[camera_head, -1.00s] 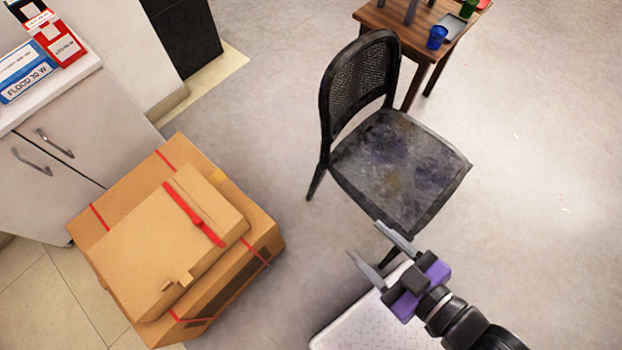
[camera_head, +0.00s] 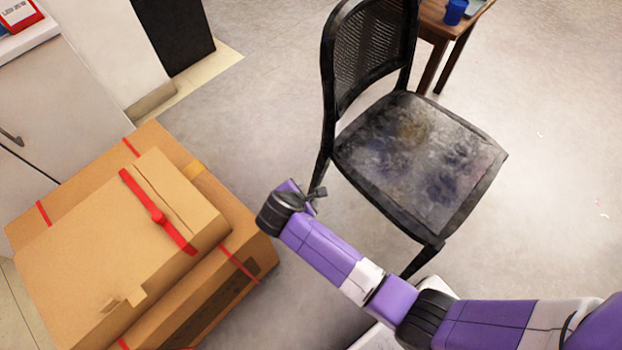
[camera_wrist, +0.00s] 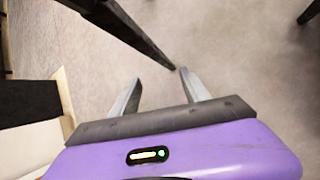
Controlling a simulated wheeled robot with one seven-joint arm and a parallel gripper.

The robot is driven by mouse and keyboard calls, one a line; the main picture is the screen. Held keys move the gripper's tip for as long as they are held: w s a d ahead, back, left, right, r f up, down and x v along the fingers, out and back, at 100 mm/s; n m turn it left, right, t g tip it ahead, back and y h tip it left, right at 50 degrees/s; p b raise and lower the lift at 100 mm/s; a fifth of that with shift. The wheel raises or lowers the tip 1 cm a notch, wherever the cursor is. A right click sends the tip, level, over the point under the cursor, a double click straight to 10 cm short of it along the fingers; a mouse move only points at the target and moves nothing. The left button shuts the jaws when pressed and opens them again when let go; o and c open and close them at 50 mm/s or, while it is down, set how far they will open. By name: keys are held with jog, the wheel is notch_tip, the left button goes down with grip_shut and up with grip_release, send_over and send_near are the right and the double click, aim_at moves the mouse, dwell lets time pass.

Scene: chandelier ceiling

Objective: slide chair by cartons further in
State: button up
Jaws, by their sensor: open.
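The black chair (camera_head: 420,160), with a woven backrest (camera_head: 368,48) and a stained seat, stands upright right of the cartons. The cartons (camera_head: 120,250) are a smaller brown box on a larger one, both with red straps. My gripper (camera_head: 316,194) is between the cartons and the chair, close to the chair's rear left leg; its fingers are mostly hidden in the head view. In the wrist view my gripper (camera_wrist: 158,88) is open with nothing between the fingers. A dark chair leg (camera_wrist: 130,32) runs down to just beyond the fingertips; contact cannot be told.
A wooden table (camera_head: 447,42) with a blue cup (camera_head: 455,11) stands behind the chair. A white cabinet (camera_head: 65,100) and a black panel (camera_head: 180,35) are at the upper left. Floor right of the chair is clear.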

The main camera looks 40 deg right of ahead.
aim_at(319, 167)
jog(key=w+d+h+b, duration=0.1)
jog(key=d, duration=0.1)
jog(key=w+d+r+n+g+h, duration=0.1)
jog(key=w+d, duration=0.1)
jog(key=w+d+r+b, duration=0.1)
jog(key=d, duration=0.1)
jog(key=shift+w+g+h+b, duration=0.3)
jog(key=shift+w+h, duration=0.1)
jog(key=shift+b+x, duration=2)
jog(key=shift+x, duration=1.85)
grip_shut()
